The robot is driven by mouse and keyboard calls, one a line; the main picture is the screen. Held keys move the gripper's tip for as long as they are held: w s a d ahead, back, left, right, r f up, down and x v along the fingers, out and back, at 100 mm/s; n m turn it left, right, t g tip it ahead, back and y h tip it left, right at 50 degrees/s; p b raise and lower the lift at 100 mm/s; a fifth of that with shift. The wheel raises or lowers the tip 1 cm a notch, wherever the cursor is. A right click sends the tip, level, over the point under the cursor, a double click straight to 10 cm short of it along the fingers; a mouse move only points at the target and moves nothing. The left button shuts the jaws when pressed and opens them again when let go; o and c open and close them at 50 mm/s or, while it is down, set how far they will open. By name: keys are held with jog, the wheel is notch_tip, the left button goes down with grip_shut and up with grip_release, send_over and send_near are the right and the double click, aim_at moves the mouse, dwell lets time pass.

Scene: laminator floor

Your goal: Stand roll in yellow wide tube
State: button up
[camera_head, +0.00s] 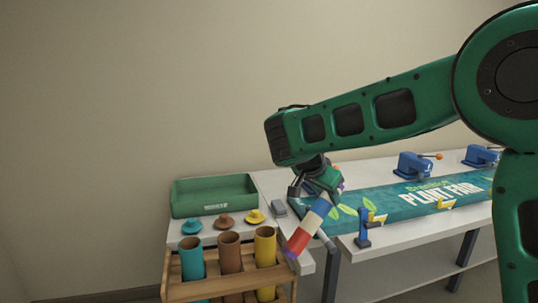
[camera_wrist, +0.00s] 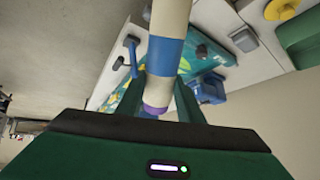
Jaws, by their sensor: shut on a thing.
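A roll (camera_head: 307,229) with red, white and blue bands is held tilted, its lower end down and to the left, beside the rack and above the table edge. My gripper (camera_head: 325,184) is shut on it near its upper end. In the wrist view the roll (camera_wrist: 166,52) runs up between the fingers of my gripper (camera_wrist: 158,100), with a purple band near the palm. The yellow wide tube (camera_head: 265,249) stands upright in the rack, to the left of the roll, with its open top facing up. The roll is outside the tube.
The wooden rack (camera_head: 224,289) also holds a teal tube (camera_head: 192,260) and a brown tube (camera_head: 229,254). Behind are teal, brown and yellow (camera_head: 255,217) caps and a green tray (camera_head: 214,196). A plant fair banner (camera_head: 410,199) lies right, with blue clamps (camera_head: 413,165) around it.

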jog(key=w+a+r+n+t+y, duration=0.1)
jog(key=a+r+n+t+y, duration=0.5)
jog(key=a, duration=0.3)
jog(key=w+a+r+n+t+y, duration=0.2)
jog(key=a+r+n+t+y, duration=0.2)
jog(key=a+r+n+y, duration=0.35)
jog(key=shift+n+h, duration=0.45)
jog(key=shift+n, duration=0.1)
jog(key=shift+w+a+f, duration=0.1)
jog(key=shift+f, duration=6.8)
jog(key=shift+w+a+f, duration=0.1)
jog(key=shift+f, duration=6.75)
jog(key=o, duration=1.9)
jog(key=shift+o, duration=0.2)
